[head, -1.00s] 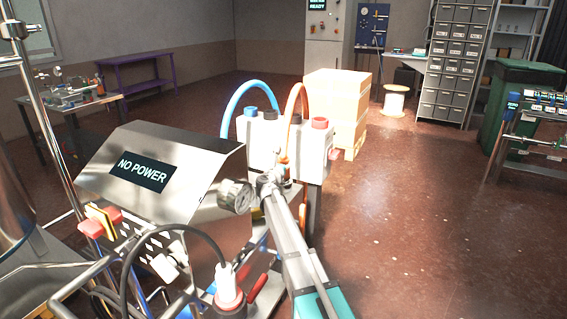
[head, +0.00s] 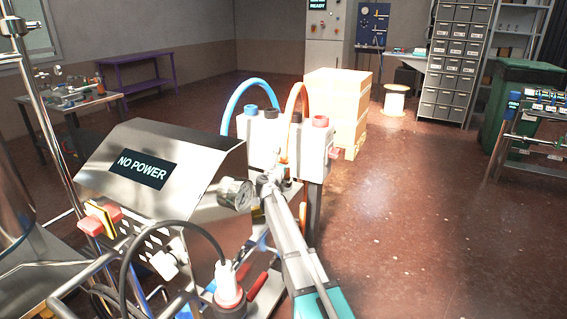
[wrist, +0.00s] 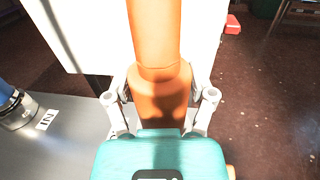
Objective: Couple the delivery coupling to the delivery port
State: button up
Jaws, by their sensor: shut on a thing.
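The delivery coupling (wrist: 162,90) appears to be the thick orange collared end of a hose. In the wrist view my gripper (wrist: 160,97) is shut around it, one grey finger on each side. In the head view the orange hose (head: 287,98) arches from the white block and drops behind my arm, where the coupling and gripper are hidden. The delivery port cannot be made out; the coupling hides what lies under it, so I cannot tell if they touch. A metal fitting (wrist: 17,112) beside an "IN" label (wrist: 47,119) shows at the left of the wrist view.
A white block (head: 262,142) with a blue hose (head: 238,92) stands close behind my arm. A steel cabinet with a "NO POWER" display (head: 142,168) and a pressure gauge (head: 235,193) stand left. Cardboard boxes (head: 338,105) stand behind; the floor at right is open.

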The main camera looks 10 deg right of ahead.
jog(key=shift+s+f, duration=0.1)
jog(key=shift+f, duration=0.15)
dwell(0.8)
jog(key=o, duration=1.2)
jog(key=shift+b, duration=0.3)
jog(key=shift+o, duration=0.2)
jog(key=shift+r, duration=0.15)
notch_tip(320, 180, up, 10)
jog(key=p, duration=1)
